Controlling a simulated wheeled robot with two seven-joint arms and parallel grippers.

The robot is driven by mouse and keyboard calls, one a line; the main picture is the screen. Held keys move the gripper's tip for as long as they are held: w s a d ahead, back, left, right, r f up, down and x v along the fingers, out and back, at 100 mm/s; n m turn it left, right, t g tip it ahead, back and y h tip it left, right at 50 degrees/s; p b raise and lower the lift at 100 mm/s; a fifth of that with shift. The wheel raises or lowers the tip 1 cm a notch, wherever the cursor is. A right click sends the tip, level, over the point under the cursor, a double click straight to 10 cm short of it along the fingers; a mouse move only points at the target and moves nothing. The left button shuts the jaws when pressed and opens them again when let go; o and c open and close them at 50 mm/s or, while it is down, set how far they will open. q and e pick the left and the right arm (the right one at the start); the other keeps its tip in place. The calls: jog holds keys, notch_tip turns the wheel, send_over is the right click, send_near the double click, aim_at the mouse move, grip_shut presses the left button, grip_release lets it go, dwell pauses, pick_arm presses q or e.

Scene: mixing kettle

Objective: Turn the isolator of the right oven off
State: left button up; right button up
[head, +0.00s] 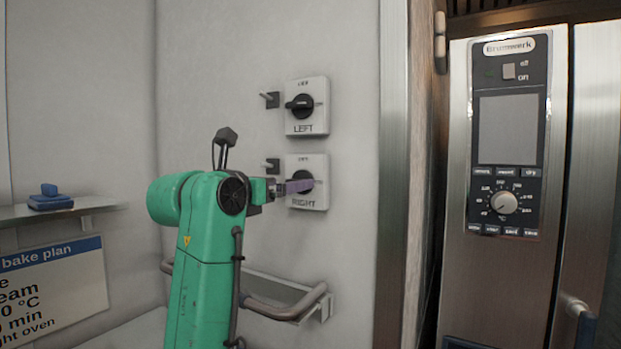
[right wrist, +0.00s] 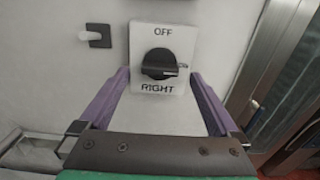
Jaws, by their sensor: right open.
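The isolator marked RIGHT (head: 320,165) is a pale plate with a black rotary knob, low on the grey wall. In the right wrist view its knob (right wrist: 158,64) lies level, its light pointer to the right, with OFF printed above. My right gripper (head: 300,186) is in front of it, covering part of the knob in the head view. In the wrist view the purple fingers of the right gripper (right wrist: 160,78) are open on either side, below the knob; nothing is between them. Contact cannot be told. My left gripper is not in view.
A similar isolator marked LEFT (head: 318,118) is just above. Small dark brackets with pins (head: 271,165) stick out left of both plates. A steel handrail (head: 285,308) is below. A steel oven with a control panel (head: 508,130) stands to the right, past a wall edge.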

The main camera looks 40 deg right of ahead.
jog(key=shift+p+x, duration=0.3)
jog(key=shift+x, duration=1.35)
